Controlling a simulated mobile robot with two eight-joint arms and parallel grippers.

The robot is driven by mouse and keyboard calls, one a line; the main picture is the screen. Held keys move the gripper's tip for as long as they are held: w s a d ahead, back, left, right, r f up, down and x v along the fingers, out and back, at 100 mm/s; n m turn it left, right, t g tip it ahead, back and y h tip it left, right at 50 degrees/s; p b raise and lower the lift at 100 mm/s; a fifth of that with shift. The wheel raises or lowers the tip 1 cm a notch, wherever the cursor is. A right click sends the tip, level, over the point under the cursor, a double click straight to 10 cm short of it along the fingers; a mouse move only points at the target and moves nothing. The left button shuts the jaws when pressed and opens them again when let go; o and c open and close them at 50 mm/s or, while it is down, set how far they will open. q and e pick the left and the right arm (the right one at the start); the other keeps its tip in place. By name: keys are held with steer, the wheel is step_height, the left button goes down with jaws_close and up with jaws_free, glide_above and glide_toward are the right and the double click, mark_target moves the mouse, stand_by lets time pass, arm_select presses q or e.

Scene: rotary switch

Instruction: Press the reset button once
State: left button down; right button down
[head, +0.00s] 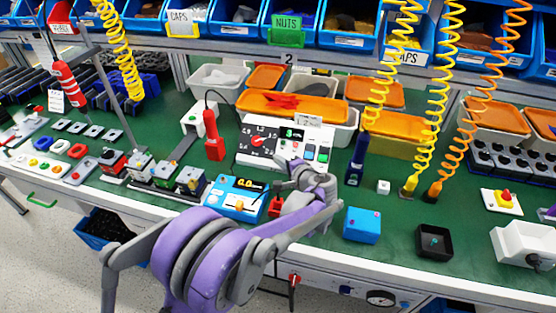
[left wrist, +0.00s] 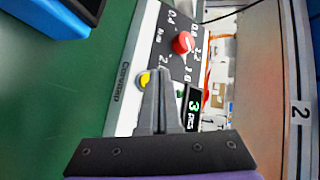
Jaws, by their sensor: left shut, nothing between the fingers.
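The white control box (head: 285,142) stands on the green bench. It has a dark dial face with a red knob (head: 257,141), a small display (head: 291,133) and several buttons at its right. In the left wrist view I see the red knob (left wrist: 183,43), a yellow button (left wrist: 145,80), the display (left wrist: 193,108) reading 3 PCS, and part of a green button (left wrist: 180,93). No reset label is readable. My left gripper (head: 300,166) is over the box's front; its fingers (left wrist: 160,72) are shut and empty, partly hiding the panel. Contact with a button cannot be told.
A blue box with a display (head: 235,198) stands in front. Orange-lidded bins (head: 293,106) are behind. A blue cube (head: 362,225) and black tray (head: 434,243) are at the right, with coiled hoses above.

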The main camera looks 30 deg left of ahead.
arm_select(q)
steer(key=shift+w+f, duration=0.1)
stand_by(0.3)
steer(key=shift+w+a+f, duration=0.1)
steer(key=shift+w+f, duration=0.1)
steer(key=shift+w+f+b, duration=0.25)
steer(key=shift+f+b, duration=0.05)
steer(key=shift+b, duration=0.05)
stand_by(0.8)
steer(key=shift+r, duration=0.1)
steer(key=shift+s+r+p, duration=0.4)
steer(key=shift+s+r, duration=0.1)
steer(key=shift+s, duration=0.05)
stand_by(0.4)
steer(key=shift+s+d+r+p, duration=0.25)
steer(key=shift+s+r+p, duration=0.35)
steer(key=shift+s+r, duration=0.3)
steer(key=shift+s+d+r+p, duration=0.25)
steer(key=shift+s+r+p, duration=0.35)
steer(key=shift+s+r, duration=0.25)
